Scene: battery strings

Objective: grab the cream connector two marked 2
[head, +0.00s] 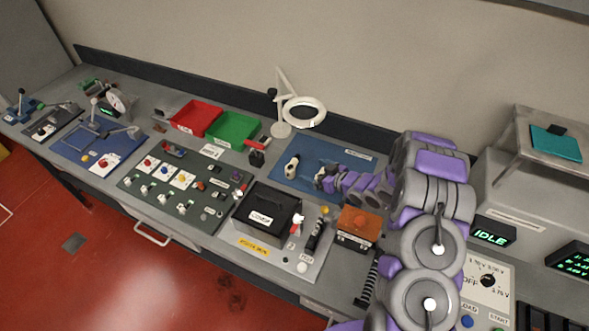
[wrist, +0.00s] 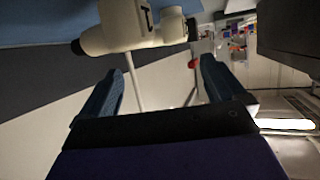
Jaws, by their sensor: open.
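A cream connector (head: 292,166) with a dark end lies on the blue mat (head: 291,184). In the wrist view a cream piece (wrist: 125,30) with a black tip shows at the top, beyond my fingertips. My gripper (head: 319,179) is over the mat, just right of the connector. In the wrist view my gripper (wrist: 160,82) has its fingers wide apart with nothing held between them. A small white piece (head: 298,221) stands beside the black box, near a "2" label.
A magnifier lamp (head: 303,110) stands behind the mat. Red (head: 198,117) and green (head: 235,128) bins are to its left. A black covered box (head: 265,209) and an orange-topped block (head: 360,222) stand in front. A grey machine (head: 535,200) is at right.

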